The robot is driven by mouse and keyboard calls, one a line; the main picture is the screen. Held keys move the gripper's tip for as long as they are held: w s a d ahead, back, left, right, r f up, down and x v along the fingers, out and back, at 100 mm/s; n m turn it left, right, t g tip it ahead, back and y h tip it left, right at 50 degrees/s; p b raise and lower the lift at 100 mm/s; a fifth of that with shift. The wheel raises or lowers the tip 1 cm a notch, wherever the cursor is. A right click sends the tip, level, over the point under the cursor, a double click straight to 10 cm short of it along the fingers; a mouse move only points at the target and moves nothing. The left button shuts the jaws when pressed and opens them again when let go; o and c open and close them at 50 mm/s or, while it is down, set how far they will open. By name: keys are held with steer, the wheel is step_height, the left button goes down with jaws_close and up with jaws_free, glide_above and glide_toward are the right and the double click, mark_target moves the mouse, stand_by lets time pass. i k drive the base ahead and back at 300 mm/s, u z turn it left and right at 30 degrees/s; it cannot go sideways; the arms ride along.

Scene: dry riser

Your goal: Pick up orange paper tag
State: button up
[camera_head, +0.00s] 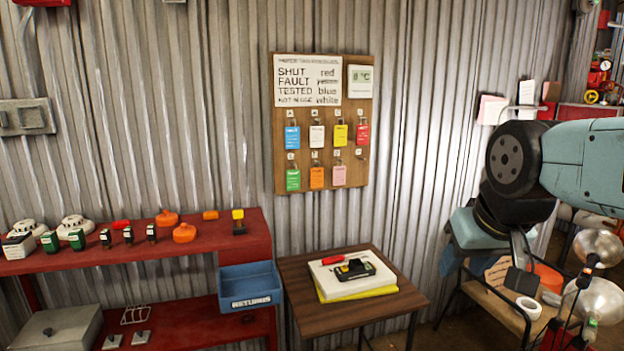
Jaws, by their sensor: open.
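The orange paper tag (317,178) hangs on a hook in the lower row of the wooden tag board (345,115), on the corrugated wall. A green tag (293,180) hangs to its left and a pink tag (339,175) to its right. Blue, white, yellow and red tags hang in the row above. My gripper (520,262) hangs from my arm at the right of the picture, far to the right of the board and below the tag's height. It is open, and nothing shows between its fingers.
A small wooden table (340,314) below the board holds books and a yellow-black device (355,269). A red shelf (150,245) with detectors and a blue RETURNS bin (250,287) stands left. A cluttered rack (485,290) is beneath my gripper. The space before the board looks clear.

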mark_target(317, 174)
steer(key=z, duration=0.35)
steer(key=i, duration=1.05)
steer(key=u, duration=0.35)
